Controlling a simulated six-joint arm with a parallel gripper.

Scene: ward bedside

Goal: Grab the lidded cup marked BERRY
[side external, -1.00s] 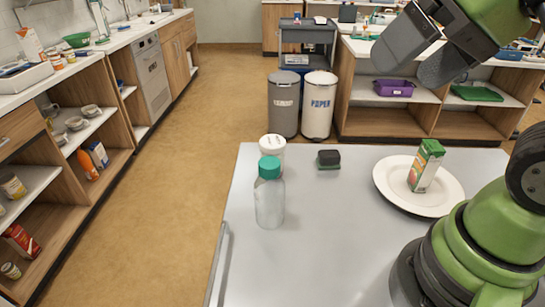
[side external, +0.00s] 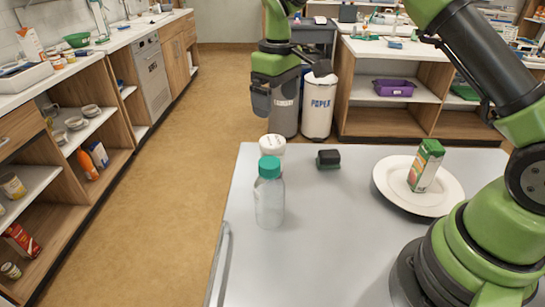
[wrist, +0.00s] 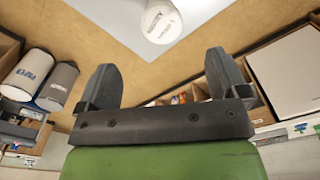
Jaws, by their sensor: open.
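A white lidded cup (side external: 272,145) stands on the grey table behind a clear bottle with a green cap (side external: 269,192), which hides its lower part. It also shows at the top of the wrist view (wrist: 160,22), with small lettering too small to read for certain. My gripper (side external: 291,88) is above and beyond the table's far edge, behind the cup in the side view. In the wrist view my gripper (wrist: 162,72) is open, with nothing between its fingers and the cup ahead of them.
A small dark block with a green base (side external: 328,159) lies right of the cup. A white plate (side external: 449,201) holding a juice carton (side external: 426,166) is farther right. Grey and white bins (side external: 320,108) stand on the floor behind the table. The table's front left is clear.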

